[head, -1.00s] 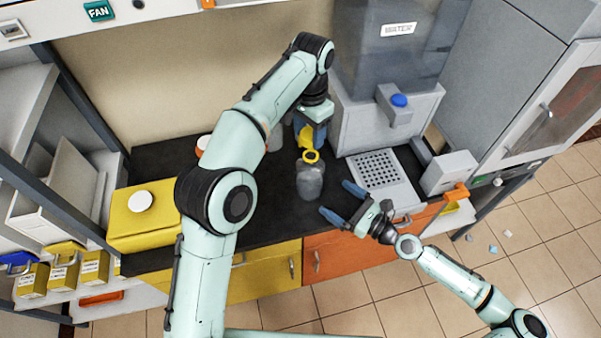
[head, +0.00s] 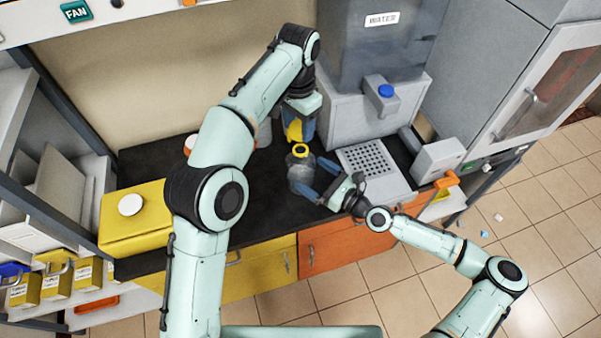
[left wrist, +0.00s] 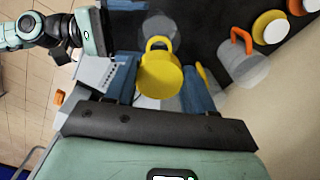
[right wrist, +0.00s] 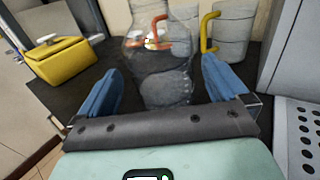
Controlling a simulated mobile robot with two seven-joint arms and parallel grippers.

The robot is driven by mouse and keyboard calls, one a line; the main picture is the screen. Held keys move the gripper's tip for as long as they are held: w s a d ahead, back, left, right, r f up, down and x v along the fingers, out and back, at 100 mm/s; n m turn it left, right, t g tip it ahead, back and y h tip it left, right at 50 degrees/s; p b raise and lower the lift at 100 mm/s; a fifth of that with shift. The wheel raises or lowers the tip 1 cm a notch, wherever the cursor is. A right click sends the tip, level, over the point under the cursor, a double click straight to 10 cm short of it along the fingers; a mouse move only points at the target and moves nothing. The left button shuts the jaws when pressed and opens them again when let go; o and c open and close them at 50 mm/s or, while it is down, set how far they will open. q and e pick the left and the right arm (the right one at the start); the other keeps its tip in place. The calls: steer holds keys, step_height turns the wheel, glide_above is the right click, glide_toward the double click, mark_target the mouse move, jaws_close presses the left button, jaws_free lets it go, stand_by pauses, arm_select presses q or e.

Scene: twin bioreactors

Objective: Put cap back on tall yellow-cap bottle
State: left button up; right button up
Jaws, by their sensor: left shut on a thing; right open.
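I cannot tell whether cap and bottle touch. My right gripper (head: 312,177) is open, its fingers on either side of the bottle's near right side. In the right wrist view the bottle (right wrist: 163,78) shows between the open fingers.
A jug (right wrist: 232,35) with a yellow handle stands behind the bottle. The counter left of the bottle is clear.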

mark_target(299, 151)
steer(key=shift+x, duration=2.6)
steer(key=c, duration=1.1)
arm_select(q)
steer(key=shift+f, duration=2.5)
arm_select(e)
steer(key=shift+c, duration=0.2)
arm_select(q)
steer(key=shift+f, duration=0.9)
steer(key=shift+f, duration=0.6)
